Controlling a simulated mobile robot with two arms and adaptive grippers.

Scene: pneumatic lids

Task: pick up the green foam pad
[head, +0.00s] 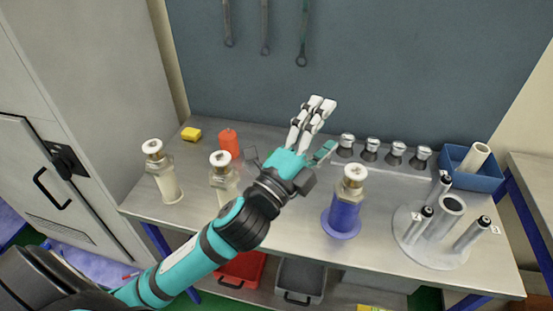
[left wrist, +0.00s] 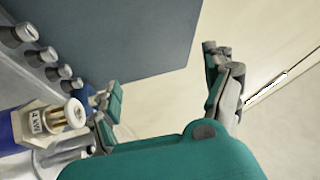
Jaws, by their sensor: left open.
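I cannot make out a green foam pad in either view; it may be hidden behind my left arm or gripper. My left gripper (head: 324,127) is open and empty over the back middle of the grey workbench (head: 290,225), its fingers pointing toward the back wall. In the left wrist view the two fingers (left wrist: 165,78) stand wide apart with nothing between them. The green surfaces there are the gripper's own finger faces and body. My right gripper is not in view.
A yellow block (head: 191,134) and a red object (head: 229,143) lie at the back left. A blue cylinder (head: 344,213), several knobs (head: 372,149), a blue bin (head: 478,181) and a round stand (head: 430,250) fill the right.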

